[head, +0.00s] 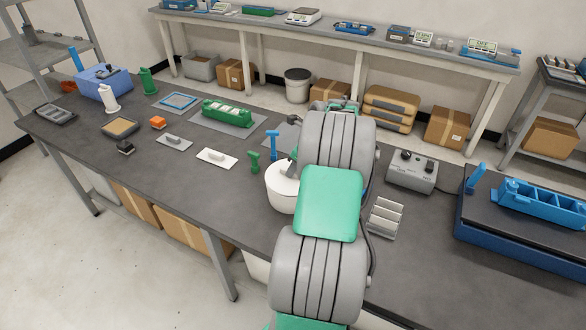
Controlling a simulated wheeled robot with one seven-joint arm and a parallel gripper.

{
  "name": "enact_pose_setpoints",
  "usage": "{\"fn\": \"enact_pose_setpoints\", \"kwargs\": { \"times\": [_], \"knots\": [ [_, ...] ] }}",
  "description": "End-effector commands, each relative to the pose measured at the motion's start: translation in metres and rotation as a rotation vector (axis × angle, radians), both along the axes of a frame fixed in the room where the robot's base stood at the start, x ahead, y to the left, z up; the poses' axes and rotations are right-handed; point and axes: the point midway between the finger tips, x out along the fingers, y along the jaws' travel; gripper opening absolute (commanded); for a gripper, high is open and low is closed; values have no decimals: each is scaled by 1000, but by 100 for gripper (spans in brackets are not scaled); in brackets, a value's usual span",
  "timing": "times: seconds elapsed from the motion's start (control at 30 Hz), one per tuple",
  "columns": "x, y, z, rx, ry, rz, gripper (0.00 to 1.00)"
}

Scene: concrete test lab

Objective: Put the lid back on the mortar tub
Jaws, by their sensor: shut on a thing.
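A round white tub (281,194) stands on the dark bench, just left of my arm, which hides its right side. Its visible top looks pale, with a small dark spot near the arm. I cannot tell whether this top is a lid or the tub's inside. No separate lid can be made out for sure. My grey and green arm reaches forward over the bench beside the tub.
Left of the tub stand a blue T-shaped piece (273,145), a green piece (254,161) and a white plate (217,158). Right of my arm are a grey slotted block (385,218), a control box (412,172) and a dark blue case (520,243). The bench's front-left stretch is clear.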

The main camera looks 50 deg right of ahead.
Motion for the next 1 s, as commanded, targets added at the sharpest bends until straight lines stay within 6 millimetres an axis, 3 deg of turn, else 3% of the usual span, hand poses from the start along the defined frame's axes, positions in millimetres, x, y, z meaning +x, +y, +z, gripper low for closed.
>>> {"fn": "enact_pose_setpoints", "kwargs": {
  "times": [0.33,0.53,0.77,1.0],
  "knots": [
    [0,0,0,-1,0,0,37],
    [0,0,0,0,0,0,39],
    [0,0,0,0,0,0,58],
    [0,0,0,0,0,0,59]
  ]
}}
